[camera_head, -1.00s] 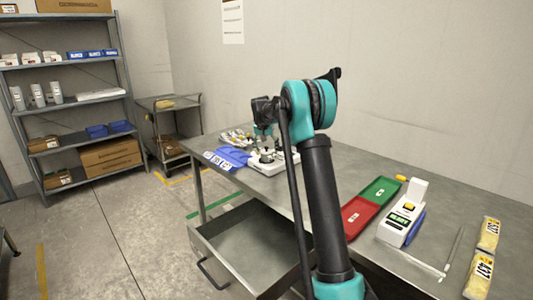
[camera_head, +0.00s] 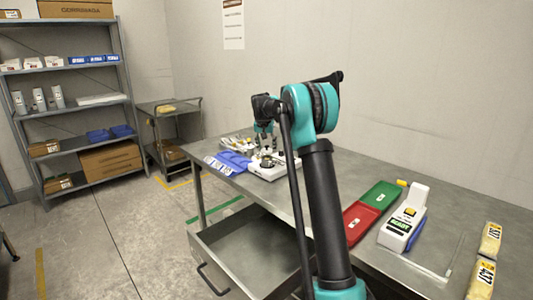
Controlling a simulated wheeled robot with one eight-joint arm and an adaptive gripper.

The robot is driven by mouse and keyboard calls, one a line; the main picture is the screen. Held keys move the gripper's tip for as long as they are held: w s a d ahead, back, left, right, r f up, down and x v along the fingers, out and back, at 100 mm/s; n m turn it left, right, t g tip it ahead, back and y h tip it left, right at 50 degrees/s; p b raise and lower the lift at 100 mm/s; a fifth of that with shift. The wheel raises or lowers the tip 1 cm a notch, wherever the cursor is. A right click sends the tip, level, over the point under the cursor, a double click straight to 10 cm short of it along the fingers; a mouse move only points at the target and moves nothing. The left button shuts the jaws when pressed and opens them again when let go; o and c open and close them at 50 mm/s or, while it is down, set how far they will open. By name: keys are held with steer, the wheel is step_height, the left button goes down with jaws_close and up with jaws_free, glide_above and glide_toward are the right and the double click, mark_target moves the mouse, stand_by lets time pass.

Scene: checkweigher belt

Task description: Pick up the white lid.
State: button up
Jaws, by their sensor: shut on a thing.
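My gripper (camera_head: 265,148) is small in the head view, at the far end of the table, past my raised elbow. It points down just above a white device (camera_head: 262,173) with a dark round part on top. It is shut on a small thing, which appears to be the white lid. The lid is too small and too hidden by the fingers to make out its shape. I cannot tell whether it is clear of the device.
A blue bin (camera_head: 235,162) and small items stand left of the device. Green (camera_head: 381,194) and red (camera_head: 361,222) trays, a white labelled unit (camera_head: 402,223) and yellow packs (camera_head: 490,240) lie nearer on the right. An open drawer (camera_head: 250,250) juts out below the table (camera_head: 345,165).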

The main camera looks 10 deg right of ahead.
mark_target(267, 147)
step_height(267, 147, up, 16)
step_height(267, 147, down, 18)
steer(key=shift+f, duration=0.2)
stand_by(1.0)
steer(key=shift+f, duration=0.2)
stand_by(1.8)
steer(key=o, duration=0.9)
steer(key=o, duration=0.5)
steer(key=shift+c, duration=0.2)
steer(key=shift+r, duration=0.15)
steer(key=shift+r, duration=3.4)
